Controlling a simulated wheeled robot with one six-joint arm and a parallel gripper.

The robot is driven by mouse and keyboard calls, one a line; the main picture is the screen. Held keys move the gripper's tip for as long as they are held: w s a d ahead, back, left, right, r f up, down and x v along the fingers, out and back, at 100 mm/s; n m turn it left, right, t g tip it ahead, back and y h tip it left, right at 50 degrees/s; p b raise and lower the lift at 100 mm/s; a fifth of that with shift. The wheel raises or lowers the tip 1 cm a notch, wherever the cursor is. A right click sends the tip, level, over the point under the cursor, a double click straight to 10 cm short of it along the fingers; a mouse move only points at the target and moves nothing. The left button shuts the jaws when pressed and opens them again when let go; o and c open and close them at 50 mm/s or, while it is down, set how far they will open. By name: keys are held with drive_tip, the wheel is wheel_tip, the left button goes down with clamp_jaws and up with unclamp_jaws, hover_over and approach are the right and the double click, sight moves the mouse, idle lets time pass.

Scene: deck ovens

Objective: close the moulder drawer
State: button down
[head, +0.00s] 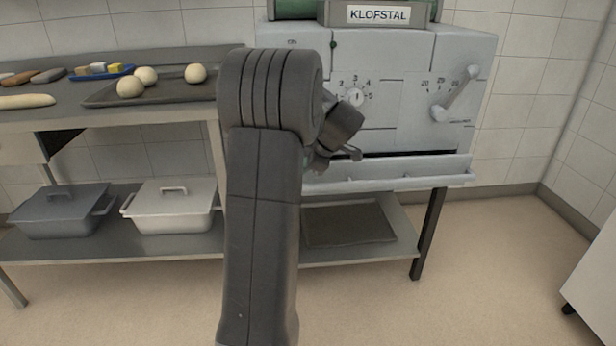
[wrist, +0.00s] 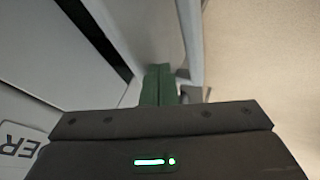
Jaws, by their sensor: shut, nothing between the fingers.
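The pale grey moulder (head: 405,85), labelled KLOFSTAL, stands at the right end of the bench. Its wide, shallow drawer (head: 425,172) juts out at the bottom front, with a dark gap above it, so it is partly open. My gripper (head: 350,154) is at the left part of the drawer, partly hidden behind my arm. In the wrist view, the green fingers (wrist: 160,84) are together and empty, close over the drawer (wrist: 150,30) near its front rail. I cannot tell whether they touch it.
A dark tray with dough balls (head: 130,87) lies on the bench to the left. Lidded grey (head: 60,213) and white (head: 175,210) tubs and a flat dark tray (head: 348,226) sit on the lower shelf. The floor right of the bench is clear up to a white unit (head: 598,270).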

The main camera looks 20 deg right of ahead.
drive_tip(key=w, duration=0.2)
drive_tip(key=w+d, duration=0.1)
drive_tip(key=w, duration=0.2)
drive_tip(key=shift+d+r+p, duration=0.15)
drive_tip(key=shift+r+p, duration=0.05)
drive_tip(key=shift+p, duration=0.2)
